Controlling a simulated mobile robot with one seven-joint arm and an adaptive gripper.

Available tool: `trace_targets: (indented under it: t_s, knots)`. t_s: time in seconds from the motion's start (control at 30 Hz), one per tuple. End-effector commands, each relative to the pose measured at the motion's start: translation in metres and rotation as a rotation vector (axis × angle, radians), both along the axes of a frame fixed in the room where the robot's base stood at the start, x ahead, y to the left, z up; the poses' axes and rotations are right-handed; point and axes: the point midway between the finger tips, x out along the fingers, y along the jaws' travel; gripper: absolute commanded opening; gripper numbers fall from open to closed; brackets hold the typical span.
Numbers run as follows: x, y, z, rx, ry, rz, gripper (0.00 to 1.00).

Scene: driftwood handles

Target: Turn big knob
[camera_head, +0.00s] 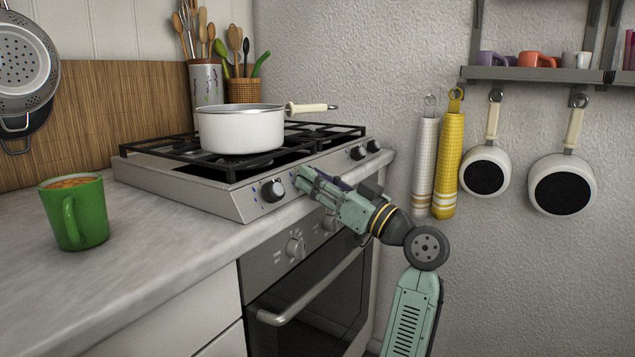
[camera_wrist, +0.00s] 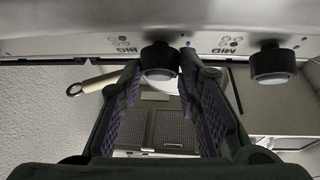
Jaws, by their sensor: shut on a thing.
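The big knob (camera_wrist: 160,62) is a dark round knob on the stove's front panel, with an upside-down "BIG" label beside it in the wrist view. My gripper (camera_wrist: 160,82) has its two dark fingers on either side of this knob and is shut on it. In the head view my pale green gripper (camera_head: 305,180) reaches the stove front from the right and hides the knob behind its fingertips. The knob beside the "MID" label (camera_wrist: 272,65) stands apart to the right in the wrist view.
The stove (camera_head: 225,195) carries a white pot (camera_head: 242,131) with a pale handle. Another stove knob (camera_head: 272,190) shows left of my gripper. The oven handle (camera_head: 310,290) juts out below. A green mug (camera_head: 75,215) stands on the counter. Pans and towels hang on the right wall.

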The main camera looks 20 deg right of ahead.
Motion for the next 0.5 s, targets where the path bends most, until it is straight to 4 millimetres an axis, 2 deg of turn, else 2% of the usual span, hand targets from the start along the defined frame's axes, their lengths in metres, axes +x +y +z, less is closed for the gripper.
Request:
trace_targets:
  t_s: [0.13, 0.17, 0.43, 0.5]
  knots:
    - [0.0007, -0.0012, -0.0002, 0.002, 0.001, -0.004, 0.03]
    - [0.0007, -0.0012, -0.0002, 0.002, 0.001, -0.004, 0.31]
    - [0.0004, -0.0007, -0.0001, 0.001, 0.001, -0.003, 0.49]
    - [0.0003, -0.0005, 0.0, 0.001, 0.001, -0.003, 0.5]
